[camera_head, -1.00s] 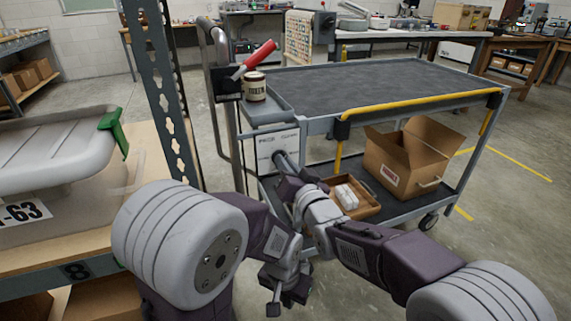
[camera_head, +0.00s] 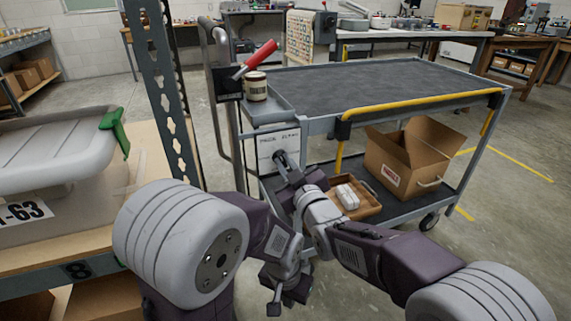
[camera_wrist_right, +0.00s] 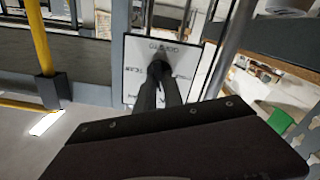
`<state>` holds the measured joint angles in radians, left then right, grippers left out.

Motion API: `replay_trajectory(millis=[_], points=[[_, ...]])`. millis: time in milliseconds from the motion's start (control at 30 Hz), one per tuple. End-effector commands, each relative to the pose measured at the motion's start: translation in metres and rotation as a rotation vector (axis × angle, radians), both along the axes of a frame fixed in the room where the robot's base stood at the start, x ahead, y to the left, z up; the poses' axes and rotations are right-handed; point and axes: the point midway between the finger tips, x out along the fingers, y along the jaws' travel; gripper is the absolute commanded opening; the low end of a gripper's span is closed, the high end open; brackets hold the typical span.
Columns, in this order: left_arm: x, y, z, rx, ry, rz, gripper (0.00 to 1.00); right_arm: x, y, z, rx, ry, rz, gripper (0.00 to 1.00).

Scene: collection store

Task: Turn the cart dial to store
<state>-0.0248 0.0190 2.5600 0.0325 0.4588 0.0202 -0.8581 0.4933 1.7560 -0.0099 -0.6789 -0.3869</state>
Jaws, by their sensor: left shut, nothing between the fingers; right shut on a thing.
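The cart (camera_head: 380,90) has a white dial panel (camera_head: 268,148) on its near end, which also shows in the right wrist view (camera_wrist_right: 135,52). The panel has small dark lettering that I cannot read. My right gripper (camera_head: 280,158) is at this panel. In the right wrist view its two dark fingers (camera_wrist_right: 158,72) are shut on the dial in the panel's middle. The fingertips hide the dial, so its pointing direction cannot be told. My left gripper (camera_head: 275,305) is shut and empty, low in front of the cart.
A jar (camera_head: 255,86) and a red-handled tool (camera_head: 260,55) are at the cart's handle end. The lower shelf holds an open cardboard box (camera_head: 405,165) and a wooden tray (camera_head: 368,209). A shelf post (camera_head: 165,90) and grey tote (camera_head: 55,150) stand at left.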

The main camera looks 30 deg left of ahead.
Motion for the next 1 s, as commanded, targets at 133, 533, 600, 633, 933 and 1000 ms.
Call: replay_trajectory(millis=[133,533,600,633,933,1000], points=[[0.0,0.0,0.0,0.0,0.0,0.0,0.0,-0.0006,0.0005,-0.0011,-0.089,-0.103,0.0,0.0],[0.0,0.0,0.0001,0.0,0.0,0.0,0.0,-0.0014,0.0012,-0.0022,-0.336,-0.392,0.0,0.0],[0.0,0.0,0.0001,0.0,0.0,0.0,0.0,-0.0015,0.0013,-0.0023,-0.379,-0.442,0.0,0.0],[0.0,0.0,0.0002,0.0,0.0,0.0,0.0,-0.0015,0.0013,-0.0025,-0.398,-0.464,0.0,0.0],[0.0,0.0,0.0004,0.0,0.0,0.0,0.0,-0.0017,0.0015,-0.0033,-0.572,-0.668,0.0,0.0],[0.0,0.0,0.0004,0.0,0.0,0.0,0.0,-0.0018,0.0015,-0.0036,-0.607,-0.709,0.0,0.0]])
